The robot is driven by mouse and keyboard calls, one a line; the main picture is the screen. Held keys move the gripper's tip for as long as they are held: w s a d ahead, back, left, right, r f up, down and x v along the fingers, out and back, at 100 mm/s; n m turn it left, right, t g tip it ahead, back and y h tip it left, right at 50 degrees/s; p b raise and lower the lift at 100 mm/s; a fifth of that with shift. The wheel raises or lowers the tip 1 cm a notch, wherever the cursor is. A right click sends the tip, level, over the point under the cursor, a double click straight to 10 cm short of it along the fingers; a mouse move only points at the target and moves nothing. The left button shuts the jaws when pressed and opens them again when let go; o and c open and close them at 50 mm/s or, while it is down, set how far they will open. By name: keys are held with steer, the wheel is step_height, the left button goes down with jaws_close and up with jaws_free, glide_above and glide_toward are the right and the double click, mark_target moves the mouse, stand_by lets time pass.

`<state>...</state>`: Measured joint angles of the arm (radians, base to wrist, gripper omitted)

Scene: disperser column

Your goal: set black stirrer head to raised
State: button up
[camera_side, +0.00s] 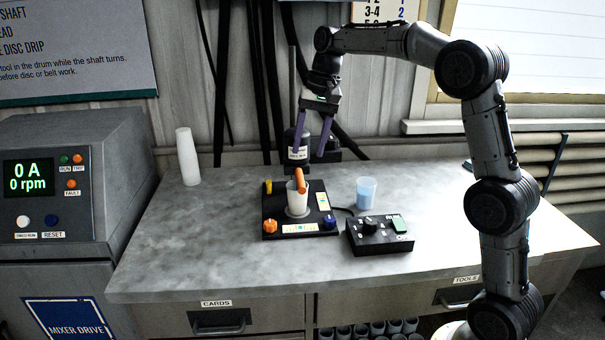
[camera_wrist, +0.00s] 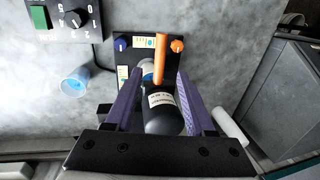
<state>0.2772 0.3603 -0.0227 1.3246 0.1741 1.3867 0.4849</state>
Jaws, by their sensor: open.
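The black stirrer head (camera_side: 297,147) with a white label sits at the back of the black stirrer base (camera_side: 272,213), above and behind a white cup (camera_side: 297,203). It also shows in the wrist view (camera_wrist: 163,112). An orange handle (camera_side: 301,180) projects from the head over the cup; it shows in the wrist view too (camera_wrist: 161,58). My gripper (camera_side: 312,150) is open, with its purple fingers on either side of the head. In the wrist view the fingers (camera_wrist: 156,88) flank the head; I cannot tell whether they touch it.
A cup of blue liquid (camera_side: 366,192) and a black control box (camera_side: 379,236) stand right of the base. Stacked white cups (camera_side: 188,157) stand at the back left. A mixer drive cabinet (camera_side: 60,190) is at the left. The front of the table is clear.

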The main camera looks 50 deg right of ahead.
mark_target(301, 179)
steer(key=f, duration=0.5)
steer(key=w+a+f, duration=0.1)
steer(key=f, duration=0.1)
steer(key=shift+w+f, duration=0.1)
steer(key=shift+f, duration=0.25)
jaws_close()
stand_by(1.1)
